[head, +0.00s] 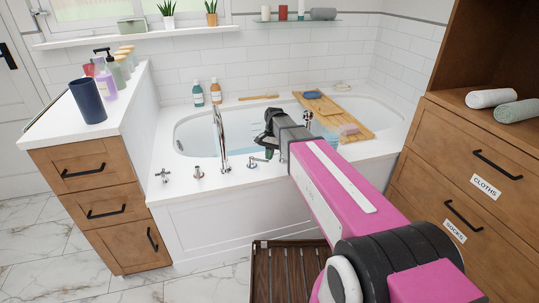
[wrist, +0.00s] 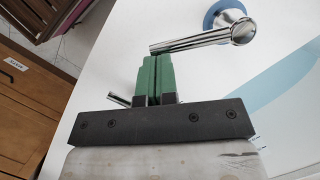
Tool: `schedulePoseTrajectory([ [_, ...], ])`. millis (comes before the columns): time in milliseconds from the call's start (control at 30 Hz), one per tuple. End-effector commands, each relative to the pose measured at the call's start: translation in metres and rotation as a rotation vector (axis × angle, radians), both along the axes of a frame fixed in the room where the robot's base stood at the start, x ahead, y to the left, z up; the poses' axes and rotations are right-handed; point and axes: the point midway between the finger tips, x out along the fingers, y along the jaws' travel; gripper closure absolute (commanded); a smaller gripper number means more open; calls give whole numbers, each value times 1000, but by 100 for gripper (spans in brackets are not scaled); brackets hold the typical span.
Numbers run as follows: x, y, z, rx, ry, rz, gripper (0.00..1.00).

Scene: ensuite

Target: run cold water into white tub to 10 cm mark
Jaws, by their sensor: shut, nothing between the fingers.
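The white tub (head: 188,128) stands against the tiled wall, with a chrome spout (head: 219,140) on its near rim. Pale blue, apparently water, shows inside the tub; its depth and the 10 cm mark cannot be made out. A chrome lever with a blue ring (head: 252,163) is on the rim right of the spout. The lever also shows in the wrist view (wrist: 205,40). My gripper (head: 268,155) is over the near rim beside this lever. Its green fingers (wrist: 152,62) are shut and empty, their tips close to the lever's free end; contact cannot be told.
A wooden board (head: 325,107) lies across the tub. Another chrome fitting (head: 197,173) and a cross handle (head: 164,175) stand left of the spout. Two bottles (head: 206,93) stand on the far rim. Drawer units flank the tub, and a slatted wooden mat (head: 270,270) lies in front.

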Motion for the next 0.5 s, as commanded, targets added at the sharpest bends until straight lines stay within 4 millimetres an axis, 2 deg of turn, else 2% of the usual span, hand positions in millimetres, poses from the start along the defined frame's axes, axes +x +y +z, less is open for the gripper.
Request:
schedulePoseTrajectory([
  [500,-38,12,0,0,1,-453,100],
])
